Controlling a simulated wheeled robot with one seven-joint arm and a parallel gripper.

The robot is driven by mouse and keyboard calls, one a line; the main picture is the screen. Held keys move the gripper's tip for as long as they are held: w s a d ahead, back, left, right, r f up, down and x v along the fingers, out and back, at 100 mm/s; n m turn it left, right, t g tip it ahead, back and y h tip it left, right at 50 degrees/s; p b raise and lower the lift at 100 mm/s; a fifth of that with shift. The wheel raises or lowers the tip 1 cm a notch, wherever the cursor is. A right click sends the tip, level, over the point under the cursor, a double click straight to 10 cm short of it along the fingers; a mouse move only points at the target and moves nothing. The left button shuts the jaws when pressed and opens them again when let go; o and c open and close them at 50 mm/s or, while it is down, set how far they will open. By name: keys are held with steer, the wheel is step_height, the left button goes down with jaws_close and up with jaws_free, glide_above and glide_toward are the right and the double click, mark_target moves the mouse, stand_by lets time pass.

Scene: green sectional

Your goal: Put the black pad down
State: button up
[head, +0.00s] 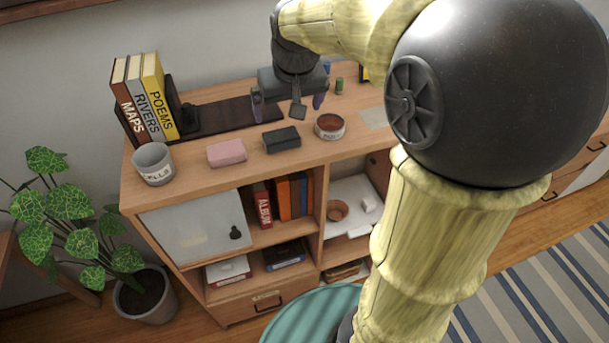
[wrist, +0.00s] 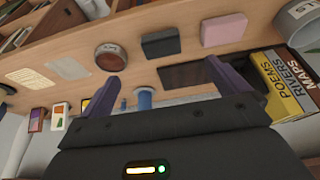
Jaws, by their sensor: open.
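The black pad (head: 282,139) is a small dark block lying flat on the wooden cabinet top (head: 200,178), near its front edge. It sits between a pink block and a round tin. In the wrist view the black pad (wrist: 160,43) lies beyond my fingertips, with nothing gripping it. My gripper (head: 288,103) is open and empty, above the cabinet top and behind the pad in the head view. In the wrist view the two purple fingers of my gripper (wrist: 162,76) stand wide apart.
The pink block (head: 226,152) and a grey cup (head: 153,163) are left of the pad; the tin (head: 330,126) is close on its right. Behind lie a long dark mat (head: 225,116) and upright books (head: 145,98). A blue cylinder (wrist: 144,98) stands near my fingers.

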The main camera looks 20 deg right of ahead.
steer(key=s+f+g, duration=0.1)
steer(key=s+f, duration=1.2)
steer(key=f, duration=0.3)
steer(key=shift+g, duration=0.4)
steer(key=shift+a+f, duration=0.1)
